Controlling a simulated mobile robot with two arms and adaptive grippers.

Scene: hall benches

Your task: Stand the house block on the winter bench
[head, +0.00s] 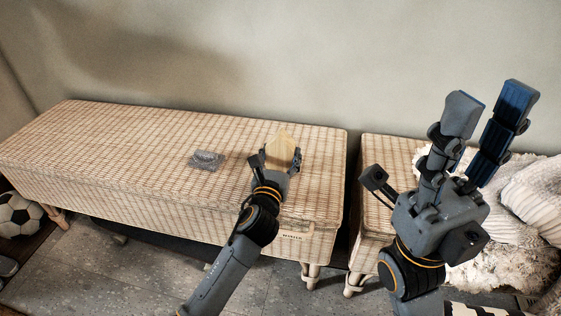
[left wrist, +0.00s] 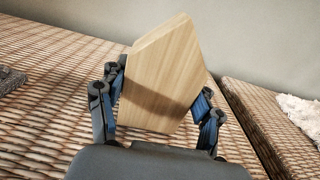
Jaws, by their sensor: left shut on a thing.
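The house block (head: 284,146) is pale wood with a pointed top. It is over the right part of the long wicker bench (head: 125,130), which has a small label with dark letters, too small to read surely, at its front right. My left gripper (head: 276,160) is shut on the block, fingers on its two sides; the left wrist view shows the block (left wrist: 168,72) too, roughly upright with a slight lean. My right gripper (head: 490,105) is open and empty, raised in front of the other bench.
A second wicker bench (head: 388,152) with a white fluffy throw (head: 475,262) stands to the right, past a narrow gap. A football (head: 18,213) is on the floor at left.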

